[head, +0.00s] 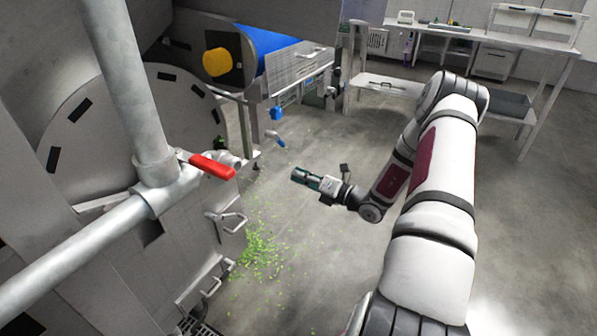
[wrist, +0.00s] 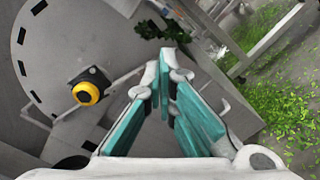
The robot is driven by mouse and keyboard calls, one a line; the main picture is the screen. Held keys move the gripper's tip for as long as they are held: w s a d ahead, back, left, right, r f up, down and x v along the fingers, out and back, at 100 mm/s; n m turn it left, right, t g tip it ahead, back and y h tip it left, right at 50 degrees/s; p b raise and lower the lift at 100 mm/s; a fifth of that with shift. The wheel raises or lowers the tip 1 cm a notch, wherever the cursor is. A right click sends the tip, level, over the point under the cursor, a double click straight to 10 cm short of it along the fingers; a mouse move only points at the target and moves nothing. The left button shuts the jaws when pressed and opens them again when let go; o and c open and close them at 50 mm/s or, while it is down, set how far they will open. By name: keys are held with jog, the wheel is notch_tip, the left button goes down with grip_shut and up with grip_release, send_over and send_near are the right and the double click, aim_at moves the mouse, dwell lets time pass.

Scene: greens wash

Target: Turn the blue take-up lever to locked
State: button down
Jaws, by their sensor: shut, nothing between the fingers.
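A small lever with a blue end (head: 281,143) sticks out below the blue-belt conveyor, near the middle of the head view; I take it to be the take-up lever. A blue block (head: 277,113) sits just above it. I cannot tell the lever's setting at this size. My gripper (head: 298,176) is below and to the right of the lever, apart from it. In the wrist view my gripper (wrist: 168,62) has its teal-padded fingers together at the tips, with nothing held. I do not make out the blue lever in the wrist view.
A red-handled valve (head: 212,166) on thick pipes stands in the left foreground. A yellow knob (wrist: 87,92) sits beside the round drum plate (wrist: 50,50). Green leaf scraps (head: 258,252) litter the floor.

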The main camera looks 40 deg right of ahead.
aim_at(276, 139)
jog(key=w+r+b, duration=0.2)
jog(key=w, duration=0.7)
jog(key=shift+d+r, duration=0.15)
jog(key=shift+r, duration=0.15)
